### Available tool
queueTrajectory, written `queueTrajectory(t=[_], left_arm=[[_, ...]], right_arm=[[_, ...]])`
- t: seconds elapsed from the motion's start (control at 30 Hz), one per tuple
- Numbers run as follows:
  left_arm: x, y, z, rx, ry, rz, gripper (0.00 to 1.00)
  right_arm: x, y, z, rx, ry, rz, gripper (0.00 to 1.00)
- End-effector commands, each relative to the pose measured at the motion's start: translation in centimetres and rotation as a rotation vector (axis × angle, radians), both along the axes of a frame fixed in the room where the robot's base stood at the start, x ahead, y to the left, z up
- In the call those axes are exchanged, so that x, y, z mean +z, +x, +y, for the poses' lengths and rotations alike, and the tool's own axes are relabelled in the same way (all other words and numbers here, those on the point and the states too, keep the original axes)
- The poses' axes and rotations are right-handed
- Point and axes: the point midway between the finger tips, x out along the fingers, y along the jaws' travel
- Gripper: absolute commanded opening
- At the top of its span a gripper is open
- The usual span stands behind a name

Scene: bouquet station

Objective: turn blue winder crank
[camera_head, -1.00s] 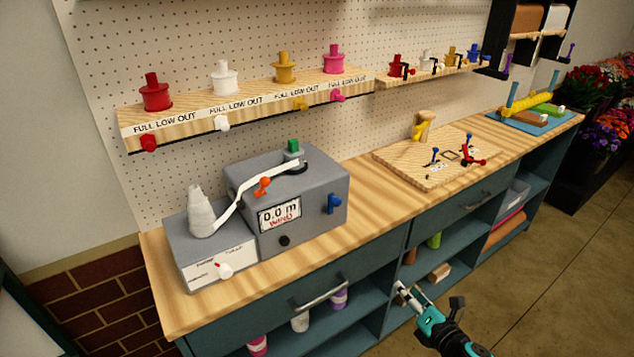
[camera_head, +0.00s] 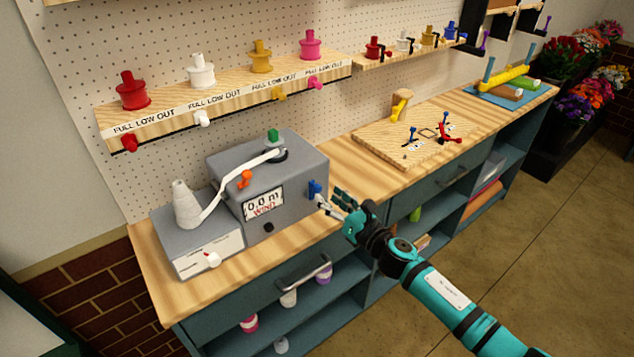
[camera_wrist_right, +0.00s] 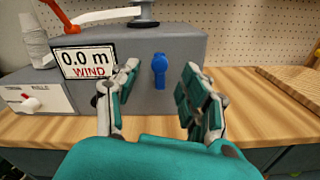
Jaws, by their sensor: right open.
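The grey winder box (camera_head: 285,201) stands on the wooden counter, its display reading "0.0 m WIND". I cannot tell any contact with the crank. My left gripper is not in view.
A white cone spool (camera_head: 186,205) stands left on a lower grey box, with white ribbon running to the winder top. An orange lever (camera_head: 245,179) and green knob (camera_head: 273,135) are on the winder. A wooden board (camera_head: 420,140) lies right; counter between is clear.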

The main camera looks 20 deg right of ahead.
Motion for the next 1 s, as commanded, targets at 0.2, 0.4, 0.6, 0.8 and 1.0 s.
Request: queueTrajectory(t=[0.2,0.4,0.6,0.8,1.0], left_arm=[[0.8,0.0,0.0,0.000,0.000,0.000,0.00],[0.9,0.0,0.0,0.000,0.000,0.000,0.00],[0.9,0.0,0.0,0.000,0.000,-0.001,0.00],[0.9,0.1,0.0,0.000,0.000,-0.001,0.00],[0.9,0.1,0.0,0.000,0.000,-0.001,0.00]], right_arm=[[0.1,3.7,1.4,-0.001,0.003,0.000,0.45],[0.0,5.3,1.9,0.000,0.001,-0.001,0.45],[-0.1,5.5,2.0,0.000,0.001,0.001,0.45],[0.0,5.5,2.0,0.000,0.001,0.001,0.36],[0.0,5.4,2.0,0.001,0.002,0.001,0.10]])
